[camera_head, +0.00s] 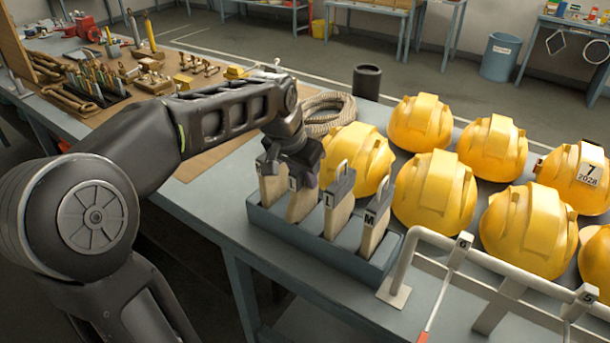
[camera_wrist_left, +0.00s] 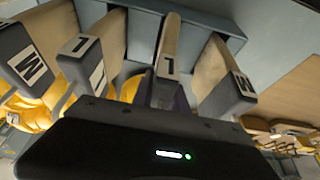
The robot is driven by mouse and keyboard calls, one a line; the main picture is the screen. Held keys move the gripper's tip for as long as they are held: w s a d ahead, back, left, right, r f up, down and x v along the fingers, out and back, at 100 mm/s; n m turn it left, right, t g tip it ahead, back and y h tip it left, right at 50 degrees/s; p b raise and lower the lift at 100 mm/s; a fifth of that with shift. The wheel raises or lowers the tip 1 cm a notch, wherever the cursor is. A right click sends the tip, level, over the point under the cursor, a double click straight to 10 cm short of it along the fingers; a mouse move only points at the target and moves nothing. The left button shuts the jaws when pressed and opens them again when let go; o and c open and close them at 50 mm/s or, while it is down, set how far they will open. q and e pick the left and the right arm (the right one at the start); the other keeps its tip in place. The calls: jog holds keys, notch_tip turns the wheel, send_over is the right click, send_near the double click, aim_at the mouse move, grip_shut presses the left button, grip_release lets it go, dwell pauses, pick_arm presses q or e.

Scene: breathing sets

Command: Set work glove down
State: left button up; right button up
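Several tan work gloves with dark grey, letter-tagged cuffs stand upright in a grey slotted holder (camera_head: 325,252) on the bench. My left gripper (camera_head: 300,170) is right over the second work glove from the left (camera_head: 303,207), at its cuff. In the left wrist view that work glove (camera_wrist_left: 168,40) runs up to the gripper's dark front, between neighbouring gloves tagged L (camera_wrist_left: 112,40) and M (camera_wrist_left: 215,75). Its lower end lies within the holder. The fingertips are mostly hidden by the cuff and the gripper body, so whether they grip it is unclear. My right gripper is not in view.
Yellow hard hats (camera_head: 435,190) fill the bench right of the holder. A white tube rail (camera_head: 470,262) stands close at its front right. A coiled rope (camera_head: 328,112) and a dark cup (camera_head: 367,82) are behind. Tools (camera_head: 90,85) lie at the far left.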

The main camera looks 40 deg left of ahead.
aim_at(297, 171)
pick_arm(q)
jog(key=o, duration=0.5)
jog(key=shift+b+v, duration=0.6)
jog(key=shift+v, duration=3.35)
jog(key=shift+w, duration=0.1)
